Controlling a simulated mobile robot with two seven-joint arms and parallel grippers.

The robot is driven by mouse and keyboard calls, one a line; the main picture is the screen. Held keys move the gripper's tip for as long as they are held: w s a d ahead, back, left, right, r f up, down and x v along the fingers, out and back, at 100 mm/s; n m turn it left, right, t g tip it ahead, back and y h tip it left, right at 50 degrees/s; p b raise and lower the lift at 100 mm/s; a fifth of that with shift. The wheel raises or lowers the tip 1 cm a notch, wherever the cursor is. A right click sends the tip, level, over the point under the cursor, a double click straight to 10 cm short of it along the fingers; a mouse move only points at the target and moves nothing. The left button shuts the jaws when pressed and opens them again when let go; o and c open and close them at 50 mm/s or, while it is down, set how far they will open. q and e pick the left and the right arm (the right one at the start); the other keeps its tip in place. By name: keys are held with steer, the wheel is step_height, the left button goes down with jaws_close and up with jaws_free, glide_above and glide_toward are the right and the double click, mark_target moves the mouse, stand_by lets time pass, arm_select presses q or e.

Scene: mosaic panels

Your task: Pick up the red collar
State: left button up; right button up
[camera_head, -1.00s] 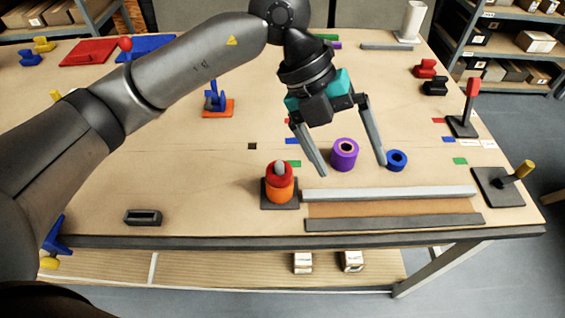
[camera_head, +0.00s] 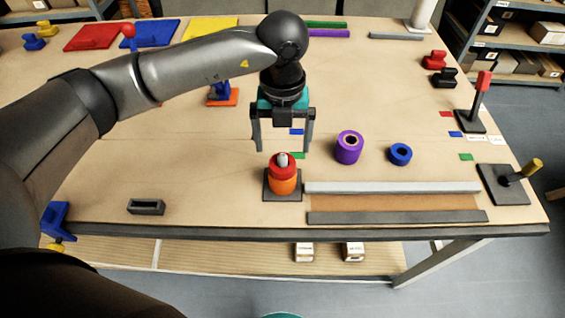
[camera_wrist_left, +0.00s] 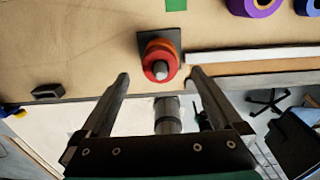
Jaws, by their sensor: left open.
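The red collar (camera_head: 282,161) sits around a grey peg on top of an orange collar (camera_head: 284,184), on a dark square base (camera_head: 269,195) near the table's front edge. In the left wrist view the red collar (camera_wrist_left: 157,65) shows from above with the peg's end in its middle. My left gripper (camera_head: 281,150) is open and empty, just behind and above the red collar. In the left wrist view its fingers (camera_wrist_left: 160,78) are spread to either side, apart from the collar. My right gripper is not in view.
A purple collar (camera_head: 348,148) and a blue ring (camera_head: 400,154) stand to the right. A light rail (camera_head: 390,187) and a dark rail (camera_head: 395,217) lie right of the base. A small dark block (camera_head: 146,207) lies left; table between is clear.

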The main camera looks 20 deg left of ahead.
mark_target(283, 154)
arm_select(q)
steer(key=shift+s+d+f+p, duration=0.15)
steer(key=shift+f+p, duration=0.1)
steer(key=shift+f, duration=1.1)
steer(key=shift+s+a+f+p, duration=0.1)
steer(key=shift+s+f+p, duration=0.1)
steer(key=shift+f, duration=1.15)
steer(key=shift+c, duration=0.4)
jaws_close()
steer(key=shift+w, duration=0.1)
